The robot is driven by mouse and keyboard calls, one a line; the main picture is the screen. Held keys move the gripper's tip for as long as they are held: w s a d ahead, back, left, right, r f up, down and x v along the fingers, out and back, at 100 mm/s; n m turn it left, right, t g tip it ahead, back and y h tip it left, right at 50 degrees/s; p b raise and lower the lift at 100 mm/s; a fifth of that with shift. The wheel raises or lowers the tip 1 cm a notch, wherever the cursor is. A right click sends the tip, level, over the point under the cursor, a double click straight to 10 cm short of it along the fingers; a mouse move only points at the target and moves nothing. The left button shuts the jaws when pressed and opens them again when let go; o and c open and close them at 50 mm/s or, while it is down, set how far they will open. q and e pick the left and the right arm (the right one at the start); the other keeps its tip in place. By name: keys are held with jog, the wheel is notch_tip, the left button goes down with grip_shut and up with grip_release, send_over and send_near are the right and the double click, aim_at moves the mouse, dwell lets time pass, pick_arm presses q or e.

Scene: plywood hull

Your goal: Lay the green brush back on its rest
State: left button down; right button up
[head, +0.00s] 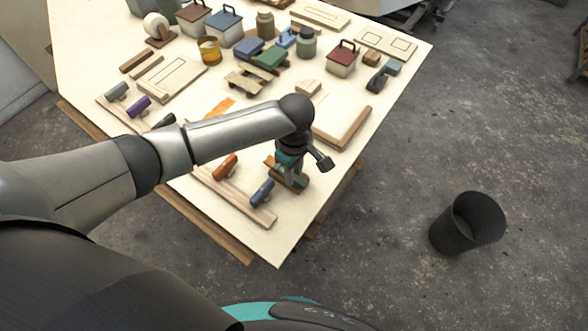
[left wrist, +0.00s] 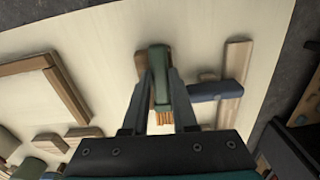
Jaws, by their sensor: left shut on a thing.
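My left gripper (head: 287,176) is above the near corner of the table and points down. It is shut on the green brush, which shows best in the left wrist view (left wrist: 159,68) between the two fingers. Brown wood shows beside its green part, and orange-brown bristles show at its lower end. A pale wooden strip (head: 240,203) lies just left of the gripper, with an orange-handled and a blue-handled brush (head: 262,191) on it. Its end also shows in the left wrist view (left wrist: 235,62), right of the green brush. I cannot tell whether the brush touches the table. My right gripper is not in view.
A thick wooden board (head: 342,122) lies just beyond the gripper. Grey and purple handles (head: 138,105) lie further left, and my arm hides part of that side. Tins, jars and lidded boxes (head: 342,60) stand at the back. A black bin (head: 467,222) stands on the floor.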

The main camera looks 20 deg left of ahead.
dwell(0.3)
pick_arm(q)
jog(key=c, duration=0.6)
grip_release()
notch_tip(320, 180, up, 15)
jog(key=shift+r+p, duration=0.15)
jog(key=shift+p, duration=0.85)
jog(key=shift+d, duration=0.1)
